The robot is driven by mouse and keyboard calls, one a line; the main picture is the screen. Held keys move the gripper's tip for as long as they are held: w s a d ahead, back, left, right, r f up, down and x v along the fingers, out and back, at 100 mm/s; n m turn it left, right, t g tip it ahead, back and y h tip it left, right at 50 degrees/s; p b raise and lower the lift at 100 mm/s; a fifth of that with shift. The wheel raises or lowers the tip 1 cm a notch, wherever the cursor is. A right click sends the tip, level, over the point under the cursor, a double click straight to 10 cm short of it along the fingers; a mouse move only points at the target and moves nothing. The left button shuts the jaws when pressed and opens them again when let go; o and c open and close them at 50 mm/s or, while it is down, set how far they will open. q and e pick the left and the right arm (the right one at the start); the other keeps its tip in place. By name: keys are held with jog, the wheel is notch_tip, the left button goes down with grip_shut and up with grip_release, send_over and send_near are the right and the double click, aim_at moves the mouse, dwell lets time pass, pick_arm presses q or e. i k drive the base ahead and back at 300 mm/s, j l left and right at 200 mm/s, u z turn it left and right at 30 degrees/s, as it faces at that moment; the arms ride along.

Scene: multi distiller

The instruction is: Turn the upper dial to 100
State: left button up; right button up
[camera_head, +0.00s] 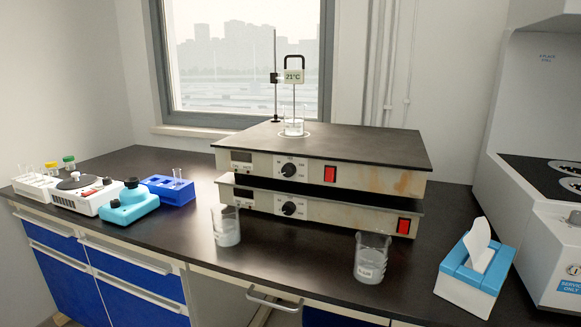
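The upper dial (289,171) is a round black knob on the front of the upper heating unit (385,178). Small markings surround it, too small to read for certain. A dark display (241,157) is to its left and a red switch (330,174) to its right. A lower dial (289,208) sits on the lower unit (350,213), with its own red switch (403,226). A beaker (293,127) stands on the upper plate, below a thermometer (294,76) reading 21°C. Neither of my grippers shows in the head view.
Two glass beakers stand on the black counter in front of the units, one at the left (226,227) and one at the right (371,258). A tissue box (467,292) is at the right front. A blue tube rack (170,190) and small devices are at the left.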

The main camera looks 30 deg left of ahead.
aim_at(289, 169)
jog(key=i+j, duration=0.1)
jog(key=j, duration=0.35)
jog(key=i+j, duration=0.15)
jog(key=j, duration=0.35)
jog(key=i+j, duration=0.1)
jog(key=j, duration=0.35)
jog(key=i+j, duration=0.15)
jog(key=j, duration=0.3)
